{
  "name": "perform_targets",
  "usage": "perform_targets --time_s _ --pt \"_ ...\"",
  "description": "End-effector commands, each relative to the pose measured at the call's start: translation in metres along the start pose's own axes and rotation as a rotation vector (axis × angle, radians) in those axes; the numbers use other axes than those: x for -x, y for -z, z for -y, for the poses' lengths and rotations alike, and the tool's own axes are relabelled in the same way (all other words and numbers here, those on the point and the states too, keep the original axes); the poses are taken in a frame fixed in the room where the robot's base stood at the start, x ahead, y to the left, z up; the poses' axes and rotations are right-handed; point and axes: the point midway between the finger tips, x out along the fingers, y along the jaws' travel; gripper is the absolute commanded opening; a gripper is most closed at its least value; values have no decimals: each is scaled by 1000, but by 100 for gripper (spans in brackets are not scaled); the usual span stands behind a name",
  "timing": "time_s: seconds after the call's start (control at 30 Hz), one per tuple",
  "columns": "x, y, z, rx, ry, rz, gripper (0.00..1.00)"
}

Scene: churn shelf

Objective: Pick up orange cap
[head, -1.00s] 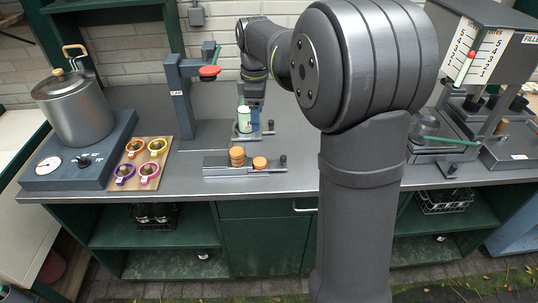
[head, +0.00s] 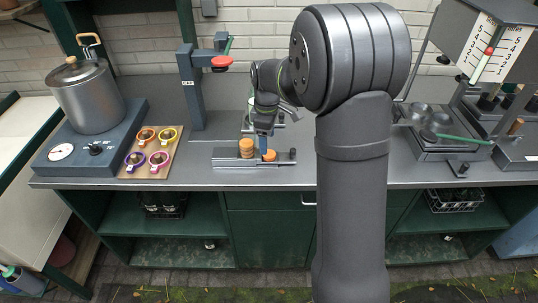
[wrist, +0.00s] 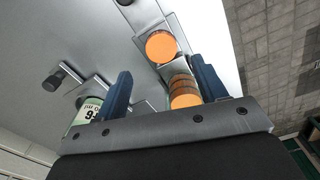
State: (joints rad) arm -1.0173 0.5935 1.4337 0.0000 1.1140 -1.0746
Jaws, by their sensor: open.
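A single orange cap (head: 269,155) sits at the right of a short stack of orange caps (head: 246,147) on a grey metal holder (head: 225,156). In the wrist view the single cap (wrist: 161,46) lies ahead of my gripper's fingertips, between their lines. The stack (wrist: 184,92) is nearer, beside the right finger. My gripper (head: 264,148) is open and empty, with its blue fingers pointing down at the holder close to the single cap; whether they touch anything cannot be told. The wrist view shows both fingers apart (wrist: 160,68).
A labelled pale green jar (wrist: 88,112) stands left of the left finger. The post marked CAP (head: 190,85) with a red knob stands behind.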

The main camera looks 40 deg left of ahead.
Motion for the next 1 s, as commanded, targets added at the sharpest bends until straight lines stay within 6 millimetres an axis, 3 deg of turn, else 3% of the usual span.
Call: perform_targets --time_s 0.3,0.6,0.83,1.0 --pt "-44 -7 4 0 2 1 65" --pt "-48 -7 3 0 0 0 65" --pt "-48 -7 3 0 0 0 20" --pt "-48 -7 3 0 0 0 17"
